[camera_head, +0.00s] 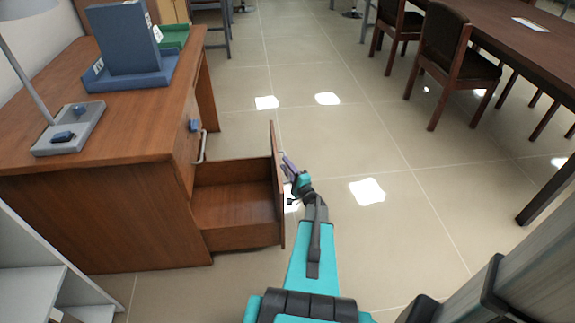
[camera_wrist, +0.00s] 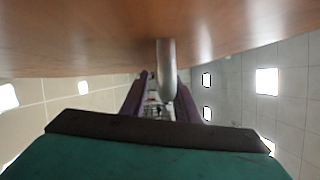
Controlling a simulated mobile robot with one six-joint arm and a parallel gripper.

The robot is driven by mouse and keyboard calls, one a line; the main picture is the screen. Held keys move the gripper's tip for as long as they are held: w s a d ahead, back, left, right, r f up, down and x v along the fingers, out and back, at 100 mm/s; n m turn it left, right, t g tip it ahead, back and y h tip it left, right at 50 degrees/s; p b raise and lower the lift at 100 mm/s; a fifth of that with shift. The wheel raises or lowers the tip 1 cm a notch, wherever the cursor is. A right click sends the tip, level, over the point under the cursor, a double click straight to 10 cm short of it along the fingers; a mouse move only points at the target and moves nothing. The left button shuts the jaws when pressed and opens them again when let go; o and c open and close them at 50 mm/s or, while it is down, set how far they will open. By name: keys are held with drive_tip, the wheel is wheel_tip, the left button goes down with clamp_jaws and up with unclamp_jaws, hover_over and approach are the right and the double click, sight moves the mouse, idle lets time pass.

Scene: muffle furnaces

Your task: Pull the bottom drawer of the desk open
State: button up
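The wooden desk (camera_head: 120,215) stands at the left in the head view. Its bottom drawer (camera_head: 235,205) is pulled well out, and its empty inside shows. The drawer's front panel (camera_head: 277,190) stands upright, facing right; it fills the top of the wrist view (camera_wrist: 90,40). My gripper (camera_head: 289,165) is just outside this panel. In the wrist view, the metal handle (camera_wrist: 166,70) lies between my purple fingers (camera_wrist: 158,88), nearer the right one. A gap shows between the left finger and the handle. Contact with the right finger is unclear.
A higher handle (camera_head: 202,147) sits on the desk front above the drawer. A lamp (camera_head: 68,130) and a blue holder (camera_head: 130,60) stand on the desk. Tiled floor (camera_head: 350,140) is clear right of the drawer. Chairs (camera_head: 455,60) and a long table (camera_head: 520,45) stand at right.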

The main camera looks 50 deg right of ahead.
drive_tip(key=v, duration=1.3)
drive_tip(key=shift+s+p, duration=0.3)
drive_tip(key=shift+p, duration=0.15)
drive_tip(key=shift+a, duration=0.1)
